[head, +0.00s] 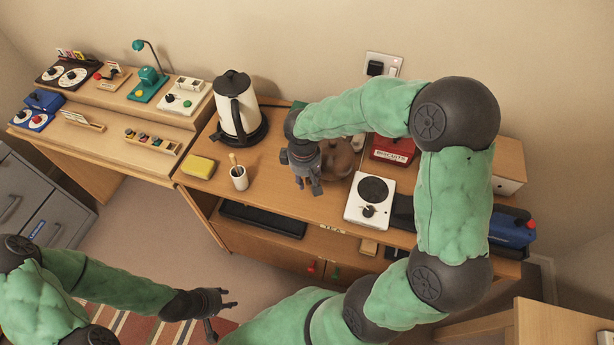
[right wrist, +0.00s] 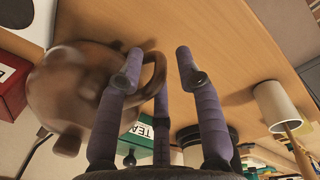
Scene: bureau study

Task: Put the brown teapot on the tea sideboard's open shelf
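The brown teapot (head: 340,157) stands on the tea sideboard's top (head: 268,178), partly hidden by my right arm. In the right wrist view its round body (right wrist: 75,92) is at the left, with its handle (right wrist: 158,72) toward my fingers. My right gripper (head: 308,190) is beside the teapot on the handle side. Its fingers (right wrist: 160,68) are spread, one overlapping the handle in view; contact cannot be told. The open shelf (head: 318,240) is below the top, with a black tray (head: 262,219) in its left part. My left gripper (head: 222,312) is open and empty, low in front of the sideboard.
A white kettle (head: 238,108), a cup with a stirrer (head: 239,178) and a yellow sponge (head: 199,167) stand left of the gripper. A white hotplate (head: 369,202) and a red box (head: 392,150) are to the right. The sideboard top in front of the cup is clear.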

